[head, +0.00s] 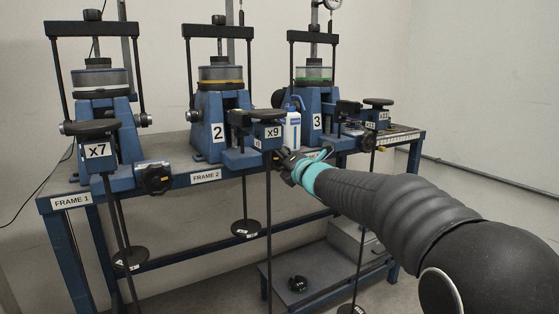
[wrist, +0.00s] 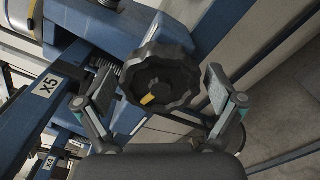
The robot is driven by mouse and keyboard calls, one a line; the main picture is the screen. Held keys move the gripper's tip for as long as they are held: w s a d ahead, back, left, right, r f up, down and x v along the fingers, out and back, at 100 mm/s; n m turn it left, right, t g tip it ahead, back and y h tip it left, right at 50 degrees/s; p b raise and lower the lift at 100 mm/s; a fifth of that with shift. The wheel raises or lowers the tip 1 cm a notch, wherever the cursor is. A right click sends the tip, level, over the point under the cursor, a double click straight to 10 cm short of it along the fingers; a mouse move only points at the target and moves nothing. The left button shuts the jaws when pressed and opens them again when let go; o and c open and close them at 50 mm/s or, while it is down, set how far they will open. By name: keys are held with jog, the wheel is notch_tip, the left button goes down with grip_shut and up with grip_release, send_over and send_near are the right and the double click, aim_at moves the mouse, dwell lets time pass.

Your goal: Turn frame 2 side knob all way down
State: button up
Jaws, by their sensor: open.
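Frame 2 (head: 212,111) is a blue lever frame with a white "2" plate, in the middle of the bench in the head view. In the wrist view a black lobed knob (wrist: 160,72) with a yellow mark on its face fills the middle. It sits at the end of a blue body with a threaded shaft behind it. My gripper (wrist: 160,88) is open, with one finger on each side of the knob; I cannot tell whether they touch it. In the head view my gripper (head: 297,163) is at the right side of frame 2 and hides the knob there.
Frame 1 (head: 85,125) stands left with its own black side knob (head: 155,178). Frame 3 (head: 317,105) stands right. A blue-and-white bottle (head: 292,128) stands just behind my gripper. The X9 block (head: 268,132) is close on its left. Weights hang below the bench.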

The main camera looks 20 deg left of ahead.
jog(key=shift+s+d+f+b, duration=0.15)
jog(key=shift+s+d+b, duration=0.15)
jog(key=shift+d, duration=0.1)
jog(key=shift+b+v, duration=1)
jog(key=shift+v, duration=1.5)
